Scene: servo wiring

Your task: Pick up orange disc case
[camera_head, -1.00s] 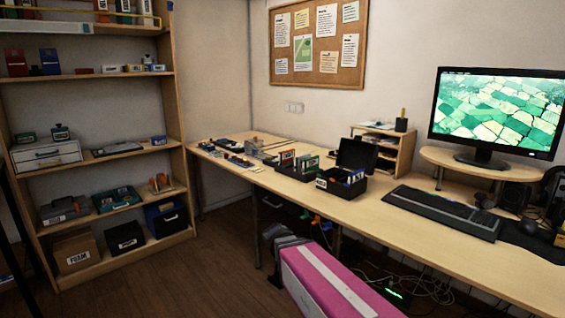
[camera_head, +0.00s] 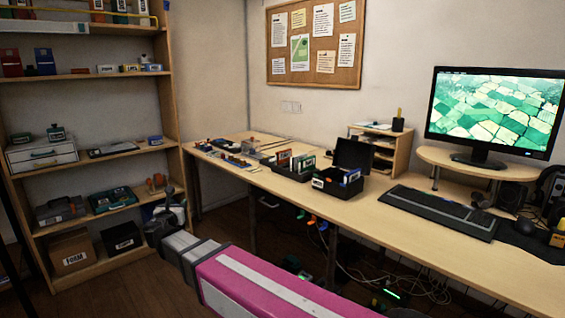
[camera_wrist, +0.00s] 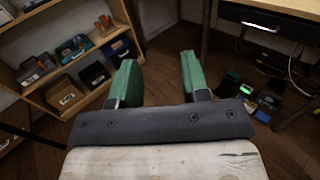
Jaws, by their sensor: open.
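A row of upright cases stands in a dark holder on the desk; one case (camera_head: 284,158) looks orange-red, but I cannot tell for sure that it is the orange disc case. A black open-lidded box (camera_head: 327,187) just right of it holds more cases and a small orange patch. My gripper (camera_head: 168,207) is in front of the shelf, left of the desk and well away from the cases. In the wrist view its two green fingers (camera_wrist: 157,72) are apart with only floor between them. The wrist view shows no disc case.
The long desk (camera_head: 390,224) carries a keyboard (camera_head: 440,211), a monitor (camera_head: 494,115) and small parts at its far end. A shelf unit (camera_head: 176,115) with boxes and toolcases stands left. Cables (camera_head: 370,275) lie under the desk. Floor between shelf and desk is open.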

